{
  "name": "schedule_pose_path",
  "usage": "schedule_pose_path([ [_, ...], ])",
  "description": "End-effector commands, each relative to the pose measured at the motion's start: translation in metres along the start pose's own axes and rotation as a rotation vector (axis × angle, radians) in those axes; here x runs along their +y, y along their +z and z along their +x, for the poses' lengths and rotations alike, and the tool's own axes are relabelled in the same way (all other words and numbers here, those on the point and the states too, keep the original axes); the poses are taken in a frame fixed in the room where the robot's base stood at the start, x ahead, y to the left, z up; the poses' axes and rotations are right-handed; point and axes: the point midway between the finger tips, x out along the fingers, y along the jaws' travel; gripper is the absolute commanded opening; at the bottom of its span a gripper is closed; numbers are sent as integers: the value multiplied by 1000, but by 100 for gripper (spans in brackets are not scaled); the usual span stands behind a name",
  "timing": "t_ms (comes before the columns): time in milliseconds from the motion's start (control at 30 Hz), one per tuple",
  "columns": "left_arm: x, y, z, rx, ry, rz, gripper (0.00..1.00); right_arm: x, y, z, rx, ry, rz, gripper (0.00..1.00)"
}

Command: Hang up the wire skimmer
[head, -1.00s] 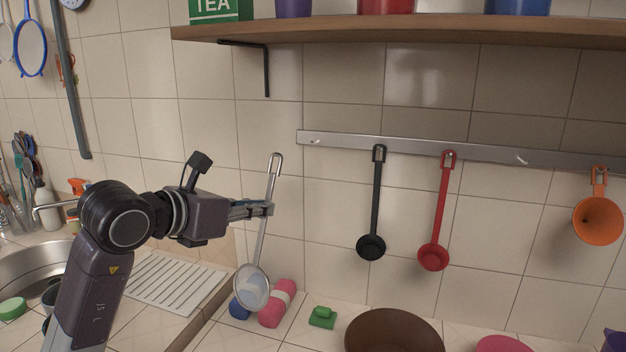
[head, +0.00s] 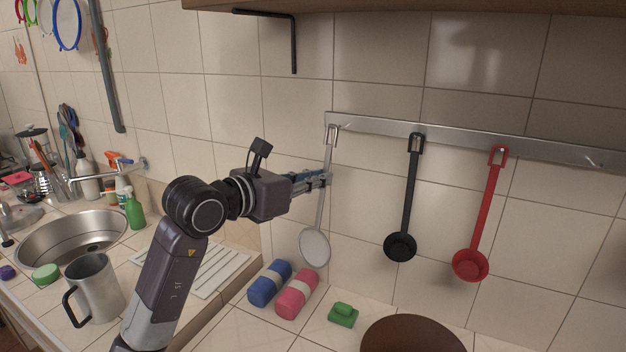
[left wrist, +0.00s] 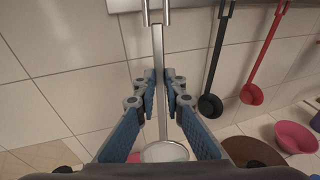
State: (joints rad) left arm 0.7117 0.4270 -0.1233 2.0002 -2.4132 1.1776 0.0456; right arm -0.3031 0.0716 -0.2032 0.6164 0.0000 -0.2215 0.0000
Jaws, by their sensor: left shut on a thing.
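The wire skimmer (head: 315,248) has a long metal handle, a looped top and a round pale mesh bowl. It hangs nearly upright in front of the tiled wall. My left gripper (head: 326,180) is shut on its handle, below the looped top. The left wrist view shows the handle (left wrist: 160,100) between the two blue-padded fingers (left wrist: 155,85). The skimmer's top is at the left end of the metal rail (head: 370,126), overlapping the leftmost hook there. I cannot tell whether the loop is on that hook or just in front of it. My right gripper is not in view.
A black ladle (head: 408,195) and a red ladle (head: 484,220) hang on the rail to the right. Blue and pink rolls (head: 270,283), a green sponge (head: 343,314) and a brown bowl (head: 410,335) lie below. A shelf bracket (head: 294,45) is above left.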

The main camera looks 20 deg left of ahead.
Motion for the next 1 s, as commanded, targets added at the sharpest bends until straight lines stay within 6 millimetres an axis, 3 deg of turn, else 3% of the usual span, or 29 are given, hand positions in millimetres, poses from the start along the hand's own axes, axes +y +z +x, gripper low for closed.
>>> schedule_pose_path([
  [167, 3, 2, 10, -1, 0, 0, 0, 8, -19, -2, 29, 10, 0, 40],
  [600, 9, 4, 36, -1, -1, -1, 0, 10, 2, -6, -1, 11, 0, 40],
  [1000, 15, 2, 58, 0, 0, 2, 0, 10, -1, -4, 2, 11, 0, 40],
])
